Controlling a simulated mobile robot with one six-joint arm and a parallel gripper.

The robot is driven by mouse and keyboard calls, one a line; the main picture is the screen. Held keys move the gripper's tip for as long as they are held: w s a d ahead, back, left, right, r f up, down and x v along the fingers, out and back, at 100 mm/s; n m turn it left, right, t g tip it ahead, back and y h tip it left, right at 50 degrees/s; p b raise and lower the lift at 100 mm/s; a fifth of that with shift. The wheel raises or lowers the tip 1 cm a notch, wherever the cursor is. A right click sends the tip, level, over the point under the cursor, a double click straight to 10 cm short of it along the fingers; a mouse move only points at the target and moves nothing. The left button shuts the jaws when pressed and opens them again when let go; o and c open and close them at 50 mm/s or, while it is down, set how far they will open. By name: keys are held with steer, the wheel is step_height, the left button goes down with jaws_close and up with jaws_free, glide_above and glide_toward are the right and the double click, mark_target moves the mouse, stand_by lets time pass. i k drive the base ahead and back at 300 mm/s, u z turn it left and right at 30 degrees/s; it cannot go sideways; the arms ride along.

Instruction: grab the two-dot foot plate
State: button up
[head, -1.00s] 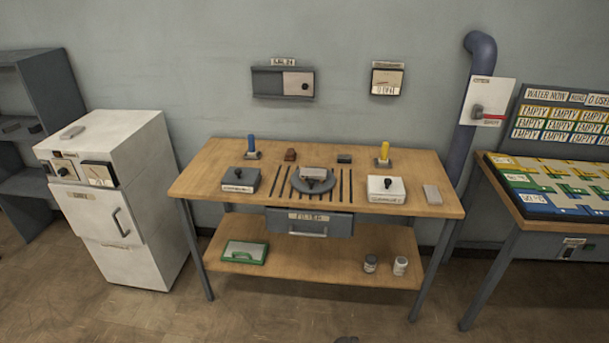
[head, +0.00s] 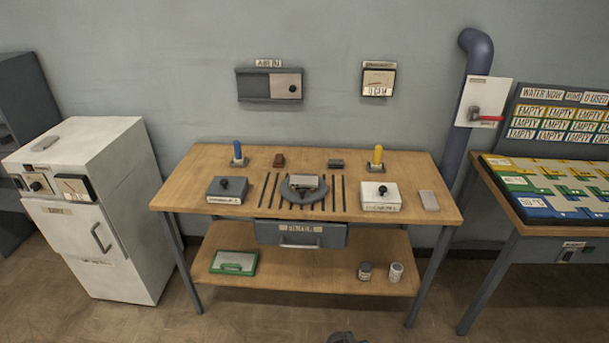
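I cannot make out dots on any piece, so I cannot tell which is the two-dot foot plate. Small flat blocks show on a grey round disc (head: 296,194) at the wooden table's middle, at the table's right end as a pale grey block (head: 428,200), and on top of the white cabinet as a grey block (head: 45,143). A small brown block (head: 279,160) and a dark block (head: 335,164) lie at the table's back. A dark piece at the bottom edge, probably my gripper (head: 346,338), is apart from the table; its fingers are not clear.
The wooden table (head: 185,185) also carries a dark box (head: 228,190), a white box (head: 381,197) and blue and yellow upright handles. Its lower shelf holds a green-rimmed tray (head: 234,262) and two jars. A board table (head: 545,227) stands right. Floor in front looks clear.

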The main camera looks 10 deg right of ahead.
mark_target(298, 181)
steer(key=i, duration=1.25)
steer(key=u, duration=0.05)
